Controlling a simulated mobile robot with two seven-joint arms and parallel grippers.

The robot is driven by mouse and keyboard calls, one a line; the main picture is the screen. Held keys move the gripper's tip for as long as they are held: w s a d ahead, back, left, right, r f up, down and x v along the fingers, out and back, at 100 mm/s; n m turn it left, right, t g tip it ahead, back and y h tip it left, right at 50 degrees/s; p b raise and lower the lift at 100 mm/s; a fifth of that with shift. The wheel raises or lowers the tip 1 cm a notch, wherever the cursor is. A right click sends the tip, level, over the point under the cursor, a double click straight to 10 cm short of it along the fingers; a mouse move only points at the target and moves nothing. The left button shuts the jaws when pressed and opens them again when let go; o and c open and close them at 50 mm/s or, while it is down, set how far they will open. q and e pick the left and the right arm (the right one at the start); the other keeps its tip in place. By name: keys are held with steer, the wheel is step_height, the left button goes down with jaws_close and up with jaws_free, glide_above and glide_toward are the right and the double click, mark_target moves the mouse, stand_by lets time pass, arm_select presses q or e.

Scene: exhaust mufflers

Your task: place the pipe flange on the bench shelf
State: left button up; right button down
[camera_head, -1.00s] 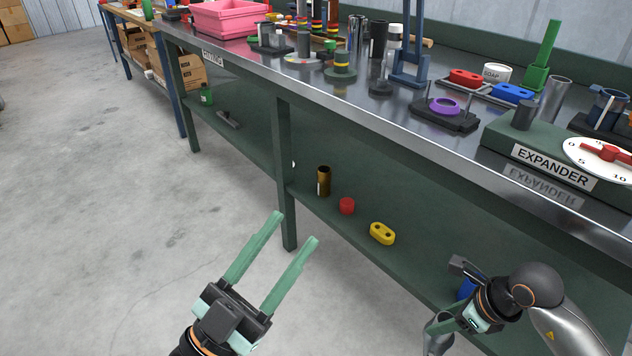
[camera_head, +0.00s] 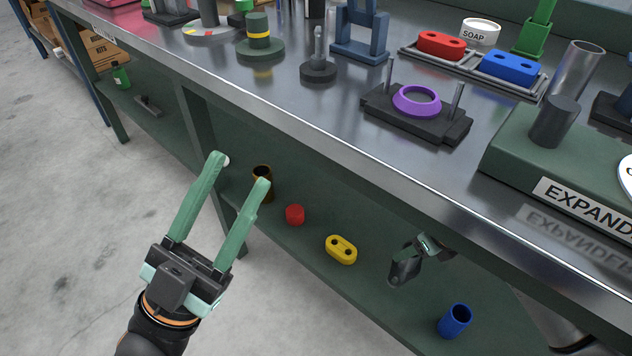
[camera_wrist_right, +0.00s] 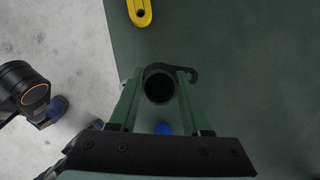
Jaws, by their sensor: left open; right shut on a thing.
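My right gripper (camera_head: 408,262) is under the benchtop, above the green bench shelf (camera_head: 300,255). In the right wrist view the gripper (camera_wrist_right: 160,88) is shut on a dark, round, hollow piece (camera_wrist_right: 159,87) with a curved hook at its upper right, apparently the pipe flange. In the head view the held piece (camera_head: 404,272) is small and dark grey. The green shelf (camera_wrist_right: 240,70) lies below it; I cannot tell whether they touch. My left gripper (camera_head: 239,168) is open and empty, in front of the bench at left.
On the shelf stand a brown tube (camera_head: 263,184), a red cylinder (camera_head: 295,215), a yellow two-hole piece (camera_head: 341,250) and a blue cup (camera_head: 455,321). The benchtop edge (camera_head: 330,158) overhangs the right gripper. Bare shelf shows between the yellow piece and blue cup.

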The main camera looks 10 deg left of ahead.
mark_target(414, 269)
steer(key=shift+s+f, duration=0.1)
step_height(414, 269, down, 10)
steer(key=b, duration=0.4)
steer(key=shift+c, duration=1.8)
jaws_free()
steer(key=p+v, duration=0.4)
steer(key=v, duration=0.7)
steer(key=shift+s+d+r+p, duration=0.2)
steer(key=shift+r+p, duration=0.1)
steer(key=shift+r, duration=0.25)
